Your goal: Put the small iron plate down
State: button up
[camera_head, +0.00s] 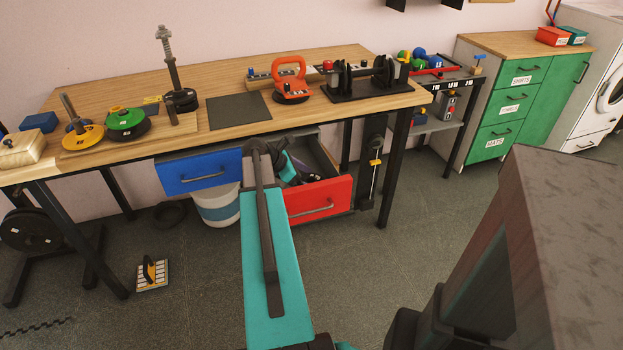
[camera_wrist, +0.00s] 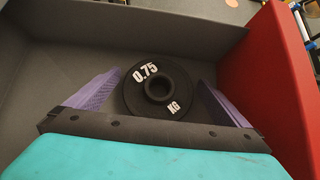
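The small iron plate (camera_wrist: 158,87) is a black disc with a raised hub and white "0.75 KG" lettering. It faces the wrist camera. In the head view my gripper (camera_head: 292,172) is low inside the open red-fronted drawer (camera_head: 318,202), partly hidden by my arm. The drawer's grey walls and red front (camera_wrist: 285,85) surround it in the wrist view. Whether the plate touches the drawer floor cannot be told.
A blue-fronted drawer (camera_head: 198,174) is left of the red one, under the wooden workbench (camera_head: 225,75). A white bucket (camera_head: 218,207) stands below.

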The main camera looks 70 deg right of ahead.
jog(key=shift+r, duration=0.1)
jog(key=v, duration=1.2)
dwell(0.7)
